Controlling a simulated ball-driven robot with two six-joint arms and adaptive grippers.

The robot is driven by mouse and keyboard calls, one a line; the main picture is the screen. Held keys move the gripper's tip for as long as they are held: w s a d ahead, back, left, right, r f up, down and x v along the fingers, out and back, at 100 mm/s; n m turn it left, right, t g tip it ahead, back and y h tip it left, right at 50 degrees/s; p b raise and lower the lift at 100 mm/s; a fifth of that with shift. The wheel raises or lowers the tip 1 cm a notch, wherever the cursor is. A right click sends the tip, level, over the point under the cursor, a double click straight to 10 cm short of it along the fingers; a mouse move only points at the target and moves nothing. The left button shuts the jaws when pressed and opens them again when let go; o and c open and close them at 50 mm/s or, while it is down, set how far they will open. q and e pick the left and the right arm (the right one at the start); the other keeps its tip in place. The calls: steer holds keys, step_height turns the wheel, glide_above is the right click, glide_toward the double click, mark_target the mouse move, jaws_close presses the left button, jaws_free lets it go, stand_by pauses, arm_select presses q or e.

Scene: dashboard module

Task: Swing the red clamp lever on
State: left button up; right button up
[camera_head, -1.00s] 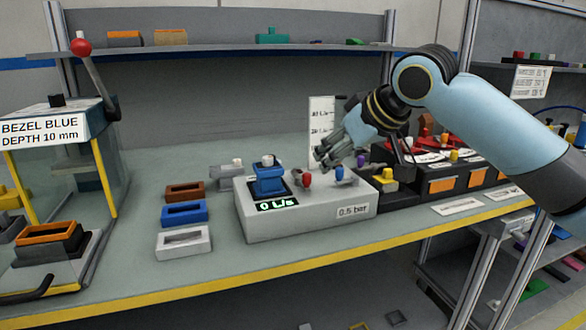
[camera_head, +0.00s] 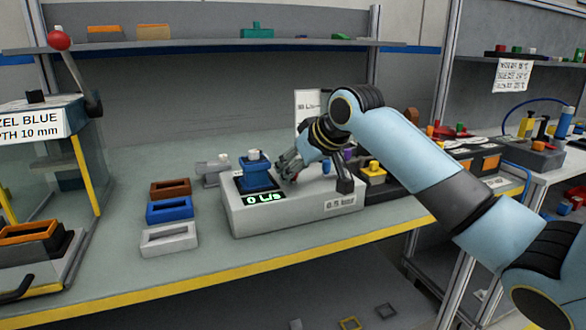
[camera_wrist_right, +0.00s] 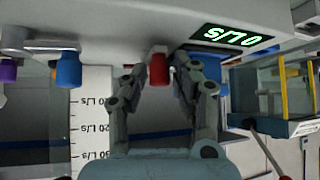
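The grey test unit (camera_head: 290,212) stands on the bench, with a blue part (camera_head: 255,176) seated on its left end and a display reading 0 L/s (camera_head: 264,198). In the right wrist view the red clamp lever (camera_wrist_right: 157,69) points out from the unit. My right gripper (camera_head: 284,168) is low over the unit, just right of the blue part. In the wrist view its fingers (camera_wrist_right: 157,80) are open on both sides of the red lever's end, with small gaps showing. In the head view the gripper mostly hides the red lever. My left gripper is not in view.
A blue lever (camera_wrist_right: 69,69) sits beside the red one. Brown (camera_head: 170,187), blue (camera_head: 169,211) and white (camera_head: 168,239) bezels lie left of the unit. A press with a red-knobbed handle (camera_head: 59,40) stands far left. A dark box with a yellow knob (camera_head: 373,173) stands close right.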

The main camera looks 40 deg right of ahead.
steer(key=shift+c, duration=0.4)
jaws_close()
